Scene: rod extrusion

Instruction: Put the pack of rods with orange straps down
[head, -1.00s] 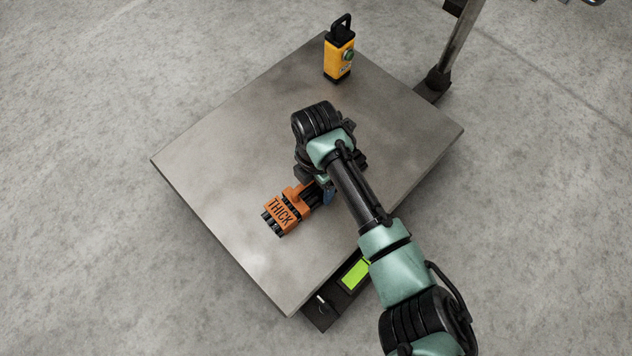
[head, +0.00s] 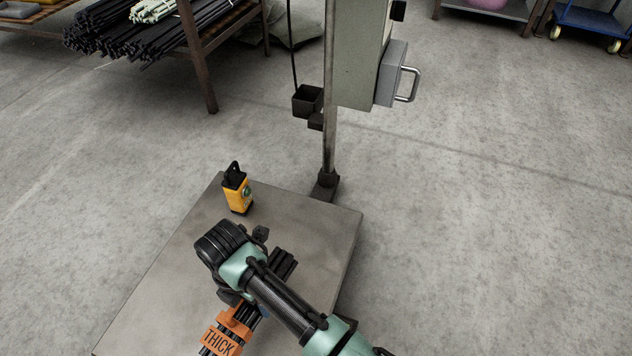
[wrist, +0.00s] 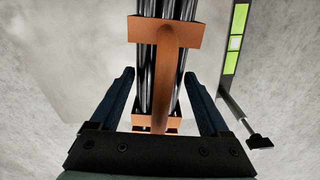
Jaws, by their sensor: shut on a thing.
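The pack of rods with orange straps (head: 222,334) shows in the head view under my arm, its orange end block marked THICK. Its black rods (head: 284,263) stick out on the far side of my wrist. In the wrist view the dark rods and orange straps (wrist: 165,30) run up the middle, joined by an orange handle bar. My gripper (wrist: 160,78) is shut on the pack, its two dark blue fingers on either side of the handle. The pack is over the grey metal platform (head: 315,225); I cannot tell whether it touches it. My wrist hides the pack's middle.
A yellow device with a black handle (head: 238,192) stands at the platform's far left corner. A post with a grey cabinet (head: 362,60) rises behind the platform. A rack with dark rods (head: 160,22) is at the back left. The platform's left side is bare.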

